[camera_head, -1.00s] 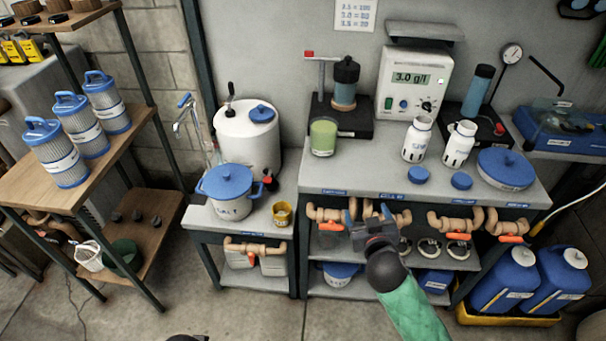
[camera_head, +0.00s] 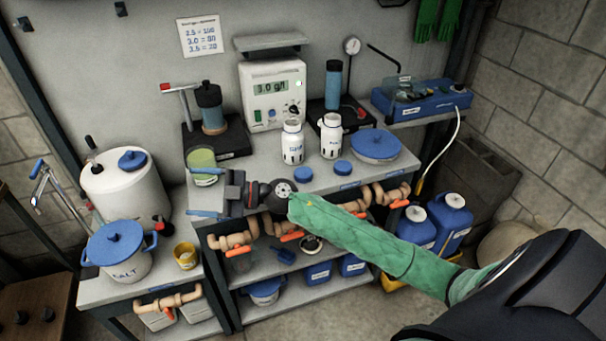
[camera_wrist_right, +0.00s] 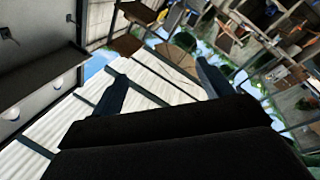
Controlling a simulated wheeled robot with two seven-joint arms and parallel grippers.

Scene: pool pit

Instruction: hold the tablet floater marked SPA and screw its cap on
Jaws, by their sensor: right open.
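Two white tablet floaters stand upright and uncapped on the bench (camera_head: 240,172): a left one (camera_head: 292,146) and a right one (camera_head: 331,140). Their dark lettering is too small to read surely, so I cannot tell which is marked SPA. Two blue caps lie flat in front of them, a left cap (camera_head: 303,174) and a right cap (camera_head: 343,168). My right gripper (camera_head: 204,192) is open and empty at the bench's front left edge, pointing left, apart from the floaters and caps. Its spread fingers show in the right wrist view (camera_wrist_right: 160,88). My left gripper is out of view.
A green-filled beaker (camera_head: 202,165) stands close behind my right gripper. A meter (camera_head: 273,95) stands behind the floaters and a blue-lidded tub (camera_head: 375,146) to their right. Pipes with orange valve handles (camera_head: 292,236) run under the bench's front edge.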

